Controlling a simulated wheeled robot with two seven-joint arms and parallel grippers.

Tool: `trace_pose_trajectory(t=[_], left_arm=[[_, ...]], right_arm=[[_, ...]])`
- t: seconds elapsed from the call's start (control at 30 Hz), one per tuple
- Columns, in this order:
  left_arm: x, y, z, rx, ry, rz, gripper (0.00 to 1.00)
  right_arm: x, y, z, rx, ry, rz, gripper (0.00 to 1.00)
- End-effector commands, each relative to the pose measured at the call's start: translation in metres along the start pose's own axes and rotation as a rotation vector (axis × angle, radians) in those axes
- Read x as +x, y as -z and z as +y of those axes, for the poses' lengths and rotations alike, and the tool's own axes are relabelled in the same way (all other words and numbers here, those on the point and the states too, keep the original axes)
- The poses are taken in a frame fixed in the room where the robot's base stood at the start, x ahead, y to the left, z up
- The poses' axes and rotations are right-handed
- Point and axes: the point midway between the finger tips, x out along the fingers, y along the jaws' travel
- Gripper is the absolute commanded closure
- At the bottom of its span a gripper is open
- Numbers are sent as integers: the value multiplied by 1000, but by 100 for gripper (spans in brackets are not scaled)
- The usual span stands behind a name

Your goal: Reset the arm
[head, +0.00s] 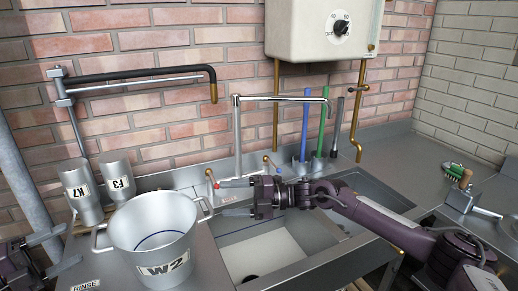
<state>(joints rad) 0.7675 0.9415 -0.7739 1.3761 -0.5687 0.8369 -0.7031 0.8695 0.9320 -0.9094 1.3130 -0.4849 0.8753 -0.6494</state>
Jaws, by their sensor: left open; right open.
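My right gripper (226,198) reaches in from the right over the double sink (262,250), its fingers pointing left. It is open with nothing between its fingers. Its upper fingertip appears close to the red-tipped tap handle (212,180); I cannot tell if they touch. My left gripper (70,249) shows at the lower left edge, open and empty, its fingers pointing right toward the metal bucket marked W2 (160,238). Most of my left arm is out of view.
Two metal canisters, K7 (82,190) and F3 (119,176), stand behind the bucket. A tall faucet (237,140) rises behind the sink, beside blue (304,132) and green (323,128) upright rods. A water heater (325,30) hangs above. A green brush (456,172) lies at right.

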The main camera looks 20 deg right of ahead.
Motion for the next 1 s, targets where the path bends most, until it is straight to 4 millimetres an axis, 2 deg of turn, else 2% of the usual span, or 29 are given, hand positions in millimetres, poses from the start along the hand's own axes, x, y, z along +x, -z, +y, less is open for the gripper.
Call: trace_pose_trajectory(t=[0.33, 1.0], left_arm=[[-2, -1, 0, 0, -1, -1, 27], [-34, -11, 0, 0, -1, 0, 27]], right_arm=[[-2, -1, 0, 0, 0, -1, 27], [-33, -14, 0, -1, 1, -1, 27]])
